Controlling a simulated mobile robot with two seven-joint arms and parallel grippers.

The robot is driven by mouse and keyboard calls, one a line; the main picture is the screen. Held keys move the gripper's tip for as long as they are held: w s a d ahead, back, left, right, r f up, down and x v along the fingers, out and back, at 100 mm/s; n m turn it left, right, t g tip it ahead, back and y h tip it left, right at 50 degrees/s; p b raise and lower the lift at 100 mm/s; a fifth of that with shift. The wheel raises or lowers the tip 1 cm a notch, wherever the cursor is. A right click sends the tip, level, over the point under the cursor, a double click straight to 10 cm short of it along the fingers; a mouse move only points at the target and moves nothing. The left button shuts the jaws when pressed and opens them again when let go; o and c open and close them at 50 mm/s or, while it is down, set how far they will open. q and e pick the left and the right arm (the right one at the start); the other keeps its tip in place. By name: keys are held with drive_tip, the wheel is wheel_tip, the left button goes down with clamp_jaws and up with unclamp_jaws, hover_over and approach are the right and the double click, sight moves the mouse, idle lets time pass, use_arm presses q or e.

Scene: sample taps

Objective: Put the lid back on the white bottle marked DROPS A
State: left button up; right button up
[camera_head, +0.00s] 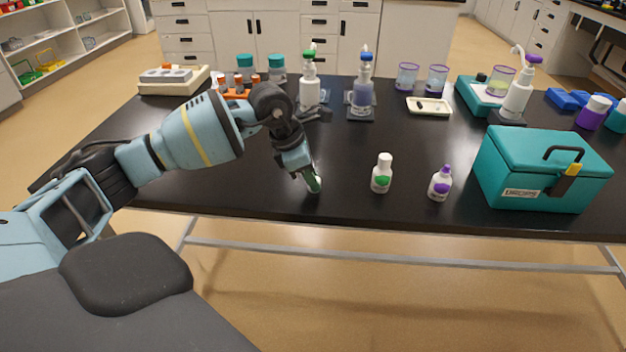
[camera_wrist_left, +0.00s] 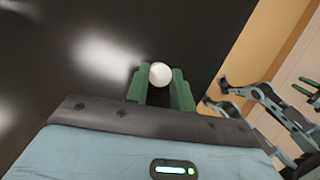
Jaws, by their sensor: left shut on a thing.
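My left gripper (camera_head: 312,184) points down at the table near its front edge, left of the bottles. In the left wrist view its green fingers (camera_wrist_left: 161,88) are shut on a small round white thing (camera_wrist_left: 160,74), which looks like a lid. In the head view the fingers mostly hide it. A white bottle with a green label (camera_head: 381,182) and a white top stands upright to the gripper's right. Farther right stands a white bottle with a purple label (camera_head: 439,187) and purple tip. I cannot read DROPS A on either. Parts of my right arm seem to show at the wrist view's right edge.
A teal box (camera_head: 540,170) with a black handle stands on the right of the black table (camera_head: 240,185). Pump bottles (camera_head: 310,93), purple-rimmed cups (camera_head: 407,76), a white tray (camera_head: 429,106) and jars line the back. The table between gripper and green-label bottle is clear.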

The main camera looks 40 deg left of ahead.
use_arm(q)
drive_tip(key=shift+r, duration=0.1)
drive_tip(key=shift+r, duration=0.5)
drive_tip(key=shift+w+a+r, duration=0.2)
drive_tip(key=shift+r, duration=0.4)
drive_tip(key=shift+w+a+r, duration=0.2)
drive_tip(key=shift+r, duration=0.4)
drive_tip(key=w+a+b, duration=0.1)
drive_tip(key=w+a, duration=0.5)
drive_tip(key=w+a+r+b, duration=0.1)
drive_tip(key=w+a, duration=0.2)
drive_tip(key=shift+w+a+r+b, duration=0.1)
drive_tip(key=shift+a+b, duration=0.15)
drive_tip(key=shift+b, duration=0.1)
drive_tip(key=shift+w+a+r, duration=0.15)
drive_tip(key=shift+w+a, duration=0.4)
drive_tip(key=shift+a, duration=0.05)
